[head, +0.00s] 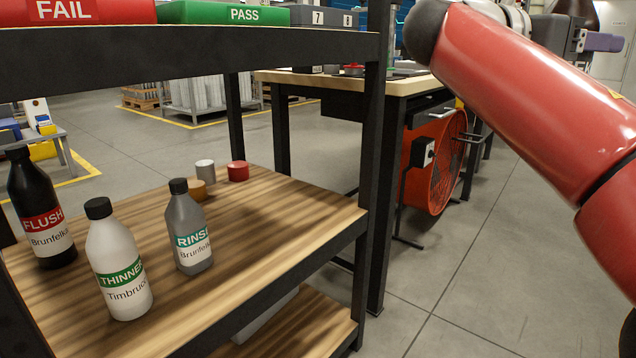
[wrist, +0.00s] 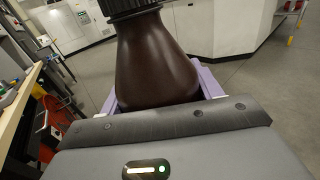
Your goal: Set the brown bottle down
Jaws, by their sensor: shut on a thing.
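The brown bottle (wrist: 157,62) fills the upper middle of the wrist view, with a dark ribbed cap or collar at the top edge of the picture. My gripper (wrist: 160,90) is shut on it, with a purple finger on either side of its wide part. In the head view the dark brown bottle (head: 582,10) shows only in part at the top right, above the purple fingers of my gripper (head: 604,42). It is held up in the air, apart from the shelf. Its label and base are hidden.
A wooden shelf (head: 285,225) holds a black FLUSH bottle (head: 42,205), a white THINNER bottle (head: 116,260), a grey RINSE bottle (head: 188,225) and several small caps. FAIL (head: 70,12) and PASS (head: 225,14) bins stand above. A workbench (head: 340,82) and red fan (head: 435,165) stand behind.

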